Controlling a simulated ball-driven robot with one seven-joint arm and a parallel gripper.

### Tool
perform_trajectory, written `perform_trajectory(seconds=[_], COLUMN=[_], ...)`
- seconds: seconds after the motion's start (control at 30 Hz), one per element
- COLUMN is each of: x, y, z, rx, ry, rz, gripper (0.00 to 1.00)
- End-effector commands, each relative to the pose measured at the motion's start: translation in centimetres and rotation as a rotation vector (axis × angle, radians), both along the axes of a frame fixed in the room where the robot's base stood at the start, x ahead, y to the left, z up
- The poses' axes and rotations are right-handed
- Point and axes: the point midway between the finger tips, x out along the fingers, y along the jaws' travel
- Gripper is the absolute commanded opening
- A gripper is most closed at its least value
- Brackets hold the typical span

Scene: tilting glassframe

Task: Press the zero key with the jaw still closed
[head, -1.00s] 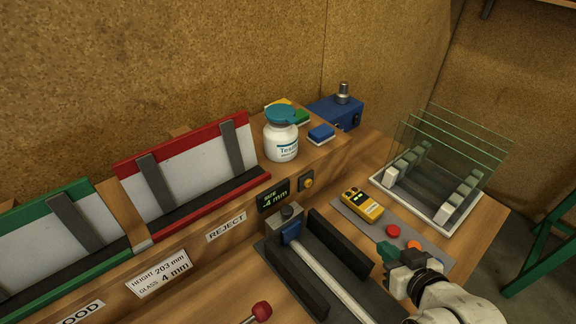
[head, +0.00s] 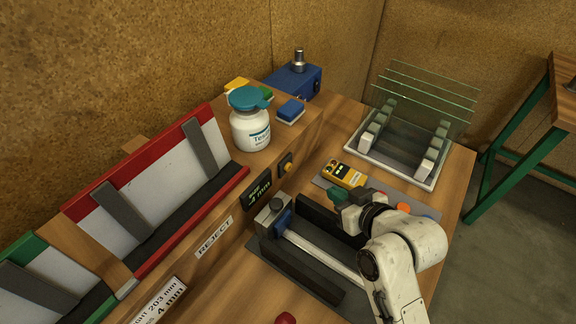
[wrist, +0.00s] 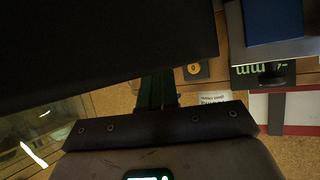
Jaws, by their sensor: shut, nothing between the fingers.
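In the wrist view the key (wrist: 193,69) is marked 0 and lies right of the fingers. My gripper (head: 337,197) has green fingers, shut and empty, in front of the yellow meter and apart from the key. In the wrist view the shut fingers (wrist: 157,92) point upward, and a large dark shape hides the upper left.
The measuring slide with its blue block (head: 284,219) and dark rails (head: 325,216) lies below the display. The yellow meter (head: 345,174) and glass rack (head: 391,171) stand to the right. A white bottle (head: 250,130) stands on the ledge above the key.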

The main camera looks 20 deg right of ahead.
Motion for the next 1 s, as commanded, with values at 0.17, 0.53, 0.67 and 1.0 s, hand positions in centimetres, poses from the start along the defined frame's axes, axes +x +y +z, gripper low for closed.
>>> perform_trajectory(seconds=[0.17,0.53,0.67,1.0], x=[0.9,4.8,5.9,7.1], y=[0.6,3.5,4.3,5.2], z=[-0.1,-0.2,0.0,0.0], rx=[-0.001,-0.001,-0.001,-0.001], ry=[0.0,-0.001,0.0,-0.001], rz=[0.002,0.003,0.002,0.0], gripper=[0.0,0.0,0.0,0.0])
